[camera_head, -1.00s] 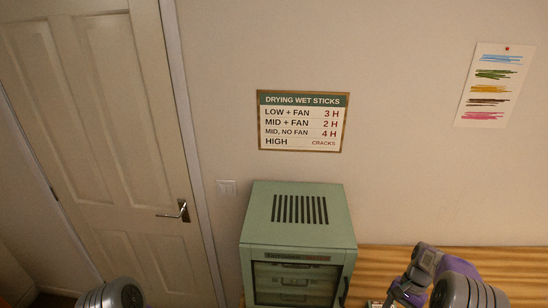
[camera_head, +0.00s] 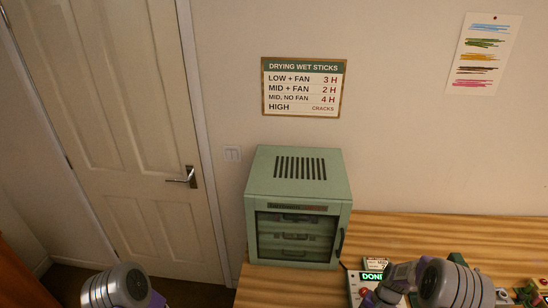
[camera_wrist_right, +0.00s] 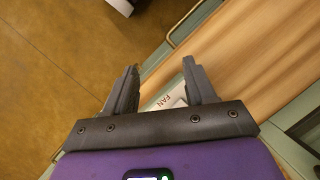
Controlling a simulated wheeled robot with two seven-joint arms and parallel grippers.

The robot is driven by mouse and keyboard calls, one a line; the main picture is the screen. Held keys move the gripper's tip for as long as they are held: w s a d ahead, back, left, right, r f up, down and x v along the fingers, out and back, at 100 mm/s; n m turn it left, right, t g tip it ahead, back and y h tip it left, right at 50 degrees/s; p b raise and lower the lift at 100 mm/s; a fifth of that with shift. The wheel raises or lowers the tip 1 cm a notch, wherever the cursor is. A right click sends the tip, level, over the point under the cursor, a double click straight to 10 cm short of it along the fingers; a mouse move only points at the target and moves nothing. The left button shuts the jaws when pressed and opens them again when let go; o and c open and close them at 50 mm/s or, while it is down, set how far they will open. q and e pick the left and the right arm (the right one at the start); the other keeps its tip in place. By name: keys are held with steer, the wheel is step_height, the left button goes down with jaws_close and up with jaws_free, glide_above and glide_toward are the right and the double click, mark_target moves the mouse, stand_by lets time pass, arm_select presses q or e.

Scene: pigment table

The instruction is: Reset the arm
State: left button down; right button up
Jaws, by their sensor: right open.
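My right gripper (camera_wrist_right: 160,66) shows in the right wrist view with its two dark fingers apart and nothing between the tips. A pale panel with a "FAN" label (camera_wrist_right: 166,102) shows behind the gap between the fingers. In the head view my right arm (camera_head: 455,285) comes in at the bottom right, over the front of the table; its fingers cannot be made out there. My left gripper is out of view.
A green drying cabinet (camera_head: 298,185) with trays stands on the wooden table (camera_head: 400,232). A control box with a lit "DONE" display (camera_head: 374,276) is beside my right arm. Small items lie at the right. A drying-times sign (camera_head: 303,87) hangs on the wall.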

steer(key=s+a+f+n+t+y+b, duration=0.1)
steer(key=s+a+f+n+b, duration=0.4)
steer(key=s+a+f+b, duration=0.7)
steer(key=s+a+f+t, duration=0.1)
steer(key=s+a+f, duration=0.2)
steer(key=a+f, duration=0.4)
steer(key=shift+s+a+f+t, duration=0.3)
steer(key=shift+a+f, duration=0.05)
steer(key=shift+f, duration=0.3)
